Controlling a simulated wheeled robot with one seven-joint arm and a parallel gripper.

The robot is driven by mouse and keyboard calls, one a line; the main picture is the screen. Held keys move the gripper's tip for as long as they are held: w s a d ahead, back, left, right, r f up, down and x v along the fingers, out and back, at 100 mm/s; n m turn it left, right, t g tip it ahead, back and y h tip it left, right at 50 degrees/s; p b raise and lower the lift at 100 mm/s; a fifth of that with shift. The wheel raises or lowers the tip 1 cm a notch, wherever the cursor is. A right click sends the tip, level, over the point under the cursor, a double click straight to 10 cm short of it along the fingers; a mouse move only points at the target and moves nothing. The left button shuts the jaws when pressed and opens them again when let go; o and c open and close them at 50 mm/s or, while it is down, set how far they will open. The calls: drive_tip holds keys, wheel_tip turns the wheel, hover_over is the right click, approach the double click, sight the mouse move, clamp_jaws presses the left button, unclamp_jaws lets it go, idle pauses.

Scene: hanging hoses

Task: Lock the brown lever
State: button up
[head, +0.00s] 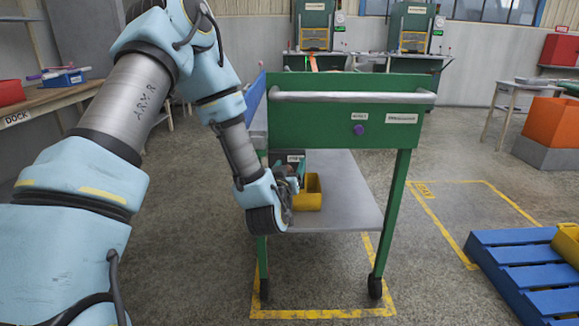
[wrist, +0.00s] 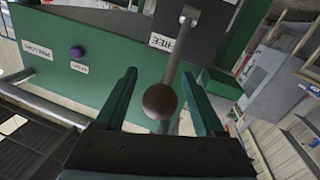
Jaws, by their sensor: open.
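The brown lever's round knob (wrist: 160,101) sits at the end of a grey rod (wrist: 181,50) in the wrist view. My gripper (wrist: 159,74) is open, with one green finger on each side of the knob and visible gaps on both sides. I cannot tell how deep the knob is between the fingers. In the head view my gripper (head: 288,187) is low by the cart's left side, partly hidden by my wrist. The lever cannot be made out there.
The green cart (head: 335,150) has a grey handle bar (head: 352,97), a purple knob (head: 359,129) and a lower shelf (head: 345,205) with a yellow bin (head: 308,194). A blue pallet (head: 535,272) lies at right. The floor between is clear.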

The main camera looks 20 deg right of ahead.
clamp_jaws()
idle(0.5)
idle(0.8)
